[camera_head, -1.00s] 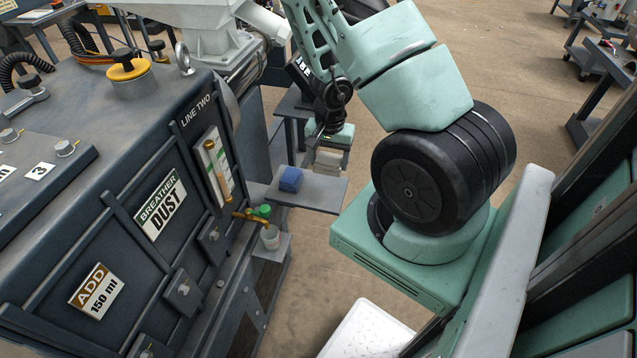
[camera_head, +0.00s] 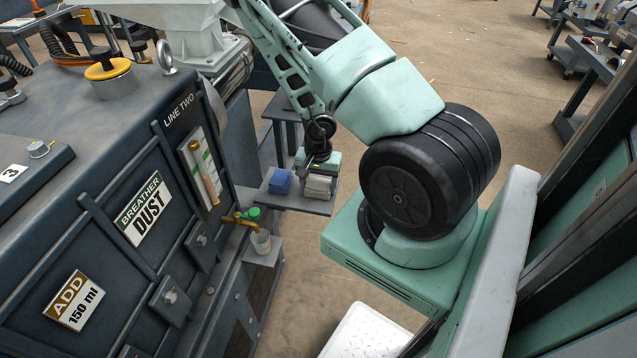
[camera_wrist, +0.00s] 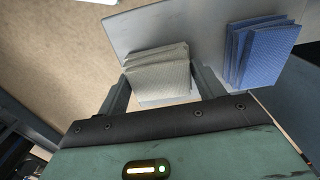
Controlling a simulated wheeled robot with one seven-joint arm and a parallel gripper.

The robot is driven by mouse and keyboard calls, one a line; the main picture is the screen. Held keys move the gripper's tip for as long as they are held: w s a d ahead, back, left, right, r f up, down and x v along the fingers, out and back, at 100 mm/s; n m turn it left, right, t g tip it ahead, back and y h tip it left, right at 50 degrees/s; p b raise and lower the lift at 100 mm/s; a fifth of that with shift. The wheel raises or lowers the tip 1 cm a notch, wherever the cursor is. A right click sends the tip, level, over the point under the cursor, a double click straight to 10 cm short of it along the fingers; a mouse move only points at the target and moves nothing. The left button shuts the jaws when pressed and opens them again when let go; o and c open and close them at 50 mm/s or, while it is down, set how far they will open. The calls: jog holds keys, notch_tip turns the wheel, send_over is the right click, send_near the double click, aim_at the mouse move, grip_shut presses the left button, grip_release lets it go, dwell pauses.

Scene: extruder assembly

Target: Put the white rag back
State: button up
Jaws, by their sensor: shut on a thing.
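The white rag (camera_head: 320,187) is a folded, off-white block in my gripper, at the right end of a small grey shelf (camera_head: 300,203). In the wrist view the white rag (camera_wrist: 158,72) sits between the two fingers of my gripper (camera_wrist: 161,80), which is shut on it. In the head view my gripper (camera_head: 318,174) is above the rag and partly hides it. The rag is at or just over the shelf surface; I cannot tell whether it touches.
A folded blue rag (camera_head: 280,181) lies on the shelf left of the white one; it also shows in the wrist view (camera_wrist: 260,52). The dark machine (camera_head: 120,190) stands to the left, with a brass tap and a small cup (camera_head: 261,241) near the shelf.

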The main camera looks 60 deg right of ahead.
aim_at(319, 183)
jog(key=shift+f, duration=0.15)
jog(key=o, duration=0.9)
jog(key=shift+r, duration=0.2)
notch_tip(319, 183, up, 12)
jog(key=p, duration=0.4)
